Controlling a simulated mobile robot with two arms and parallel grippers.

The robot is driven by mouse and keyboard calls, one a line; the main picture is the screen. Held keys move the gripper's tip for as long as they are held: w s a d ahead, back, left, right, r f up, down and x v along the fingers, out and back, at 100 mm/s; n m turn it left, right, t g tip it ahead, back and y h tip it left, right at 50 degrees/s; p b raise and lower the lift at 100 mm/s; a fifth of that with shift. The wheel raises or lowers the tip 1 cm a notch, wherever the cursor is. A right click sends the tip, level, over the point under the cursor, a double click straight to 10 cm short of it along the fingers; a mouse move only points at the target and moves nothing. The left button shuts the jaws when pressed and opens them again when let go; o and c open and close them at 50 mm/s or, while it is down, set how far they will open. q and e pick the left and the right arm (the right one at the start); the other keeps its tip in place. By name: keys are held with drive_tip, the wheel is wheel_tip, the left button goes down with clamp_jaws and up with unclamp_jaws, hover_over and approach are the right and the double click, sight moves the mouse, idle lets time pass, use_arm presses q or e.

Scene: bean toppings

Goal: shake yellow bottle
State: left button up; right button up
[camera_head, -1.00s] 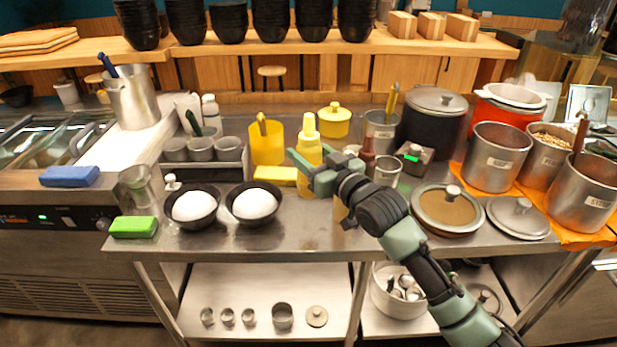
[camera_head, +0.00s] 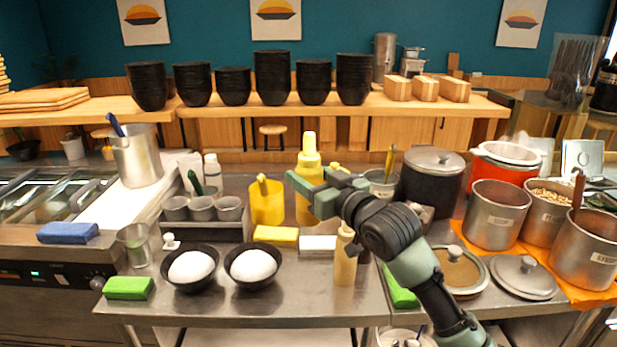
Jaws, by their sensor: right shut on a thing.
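The yellow bottle (camera_head: 308,172) has a pointed nozzle cap and stands out upright near the middle of the view. My right gripper (camera_head: 312,190) is shut on the bottle's body from the right. Its fingers and wrist hide part of the bottle. The bottle looks upright and appears lifted, though its base is partly hidden behind other things. My left gripper is not in view.
Two black bowls with white contents (camera_head: 190,267) (camera_head: 254,264) stand in front. A yellow container (camera_head: 267,203), a yellow sponge (camera_head: 276,235) and a metal pot (camera_head: 496,215) stand around.

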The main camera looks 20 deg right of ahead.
sight(315, 162)
drive_tip(key=shift+r, duration=0.15)
wheel_tip(315, 162, up, 4)
drive_tip(key=p, duration=0.4)
drive_tip(key=shift+p, duration=0.3)
wheel_tip(315, 162, up, 6)
drive_tip(key=shift+r, duration=0.15)
drive_tip(key=shift+a+f, duration=0.1)
drive_tip(key=shift+f, duration=3.2)
